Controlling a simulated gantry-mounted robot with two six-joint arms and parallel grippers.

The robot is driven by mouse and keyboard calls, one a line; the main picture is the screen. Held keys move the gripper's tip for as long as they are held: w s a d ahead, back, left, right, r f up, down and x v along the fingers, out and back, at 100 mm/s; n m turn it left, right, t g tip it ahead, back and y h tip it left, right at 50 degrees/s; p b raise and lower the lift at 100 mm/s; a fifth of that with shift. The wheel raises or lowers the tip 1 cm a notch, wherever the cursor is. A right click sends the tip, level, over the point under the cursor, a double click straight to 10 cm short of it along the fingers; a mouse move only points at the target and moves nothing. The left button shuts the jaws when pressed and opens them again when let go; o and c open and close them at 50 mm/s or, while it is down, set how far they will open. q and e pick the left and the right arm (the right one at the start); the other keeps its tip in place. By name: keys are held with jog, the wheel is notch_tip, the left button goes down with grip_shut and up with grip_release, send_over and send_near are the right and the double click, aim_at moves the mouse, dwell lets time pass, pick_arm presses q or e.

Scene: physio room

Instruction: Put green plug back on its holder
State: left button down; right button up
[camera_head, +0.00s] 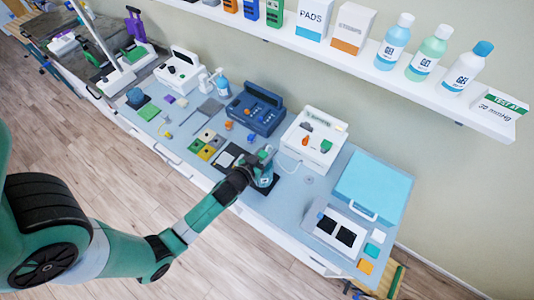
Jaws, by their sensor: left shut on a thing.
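My left gripper (268,153) reaches over the bench from the left, its dark wrist low beside the blue-grey unit. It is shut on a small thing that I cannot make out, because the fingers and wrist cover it. A small green piece (326,146) shows on the white console (300,153) to the right of the gripper. I cannot tell whether it is the green plug or a fixed part. An orange piece and a dark piece sit beside it. The plug's holder cannot be singled out. My right gripper is not in view.
The blue-grey unit (244,117) stands behind my wrist. Coloured pads (208,152) lie to the left. A pale blue case (372,184) lies on the right. A shelf (400,75) with boxes and bottles is above.

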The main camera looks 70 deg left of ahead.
aim_at(267, 155)
pick_arm(q)
jog(key=shift+a+f, duration=0.15)
jog(key=shift+f, duration=0.05)
jog(key=f, duration=0.1)
jog(key=f+b, duration=0.1)
jog(key=f, duration=0.1)
jog(key=shift+w+a, duration=0.1)
jog(key=shift+a, duration=0.2)
jog(key=shift+f+b, duration=0.2)
jog(key=shift+b, duration=0.15)
jog(key=shift+r, duration=0.1)
jog(key=shift+f, duration=0.2)
jog(key=c, duration=0.6)
grip_release()
jog(key=shift+r, duration=0.1)
